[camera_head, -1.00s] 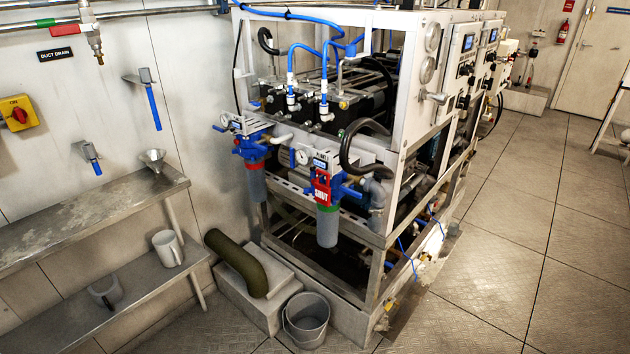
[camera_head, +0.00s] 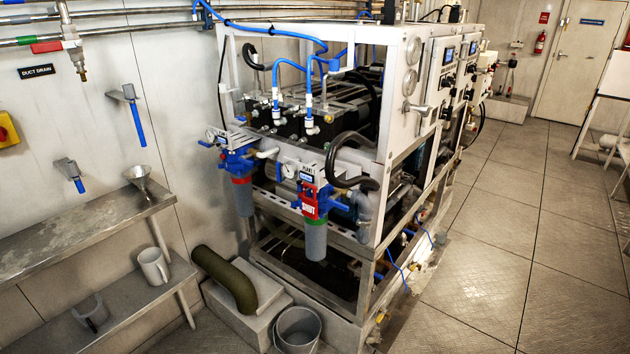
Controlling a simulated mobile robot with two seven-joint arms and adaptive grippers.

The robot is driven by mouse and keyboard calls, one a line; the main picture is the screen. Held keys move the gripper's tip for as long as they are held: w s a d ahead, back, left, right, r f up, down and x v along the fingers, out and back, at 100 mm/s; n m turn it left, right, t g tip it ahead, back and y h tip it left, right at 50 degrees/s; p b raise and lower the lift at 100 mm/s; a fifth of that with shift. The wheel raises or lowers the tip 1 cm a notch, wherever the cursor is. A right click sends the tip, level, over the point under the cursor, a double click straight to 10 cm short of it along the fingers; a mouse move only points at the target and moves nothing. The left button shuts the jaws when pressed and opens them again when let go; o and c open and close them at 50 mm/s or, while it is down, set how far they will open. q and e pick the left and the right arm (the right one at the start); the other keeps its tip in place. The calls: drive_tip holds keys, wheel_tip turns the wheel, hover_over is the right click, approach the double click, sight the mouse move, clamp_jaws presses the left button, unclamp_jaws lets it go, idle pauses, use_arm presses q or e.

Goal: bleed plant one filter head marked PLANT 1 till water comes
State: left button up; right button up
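Two blue filter heads with grey bowls hang on the near side of the white-framed watermaker rack (camera_head: 392,95). The nearer filter head (camera_head: 312,190) has a small display, a label that appears to read PLANT 1, a red tag and a green ring above its grey bowl (camera_head: 316,240). A round gauge (camera_head: 289,170) sits at its left. The other filter head (camera_head: 238,160) is farther left, with a red ring above its bowl. No water shows at either head. Neither of my grippers is in view.
A grey bucket (camera_head: 298,330) stands on the floor below the nearer filter, beside a concrete block with a green bent pipe (camera_head: 228,280). Shelves at left hold a funnel (camera_head: 138,178) and a jug (camera_head: 153,266). The floor at right (camera_head: 500,250) is clear.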

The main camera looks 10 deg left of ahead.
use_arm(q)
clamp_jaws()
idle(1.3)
